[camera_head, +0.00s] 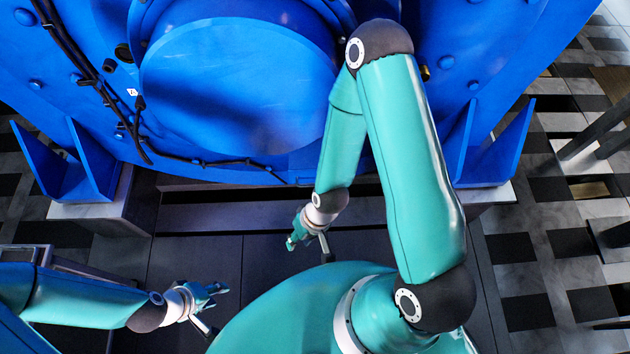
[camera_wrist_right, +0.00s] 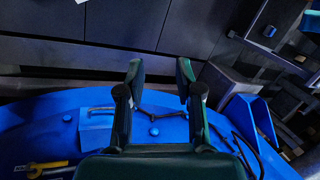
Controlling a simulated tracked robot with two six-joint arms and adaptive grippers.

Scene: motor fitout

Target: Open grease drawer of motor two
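The large blue motor (camera_head: 240,85) fills the upper part of the head view, with a round cover facing me. A blue body with bolts also shows in the right wrist view (camera_wrist_right: 160,133). Dark panels with seams (camera_wrist_right: 140,22) lie beyond my fingers there; I cannot tell whether one is the grease drawer. My right gripper (camera_head: 291,243) hangs low in front of the motor's base. In the right wrist view its two fingers (camera_wrist_right: 158,80) are apart with nothing between them. My left gripper (camera_head: 217,293) is at the lower left, its fingers apart and empty.
Black cables (camera_head: 92,75) run down the motor's left side. Blue brackets (camera_head: 75,172) stand on grey blocks on both sides. A yellow tool (camera_wrist_right: 45,168) and a grey handle (camera_wrist_right: 101,109) show in the right wrist view. Dark flooring lies between my grippers.

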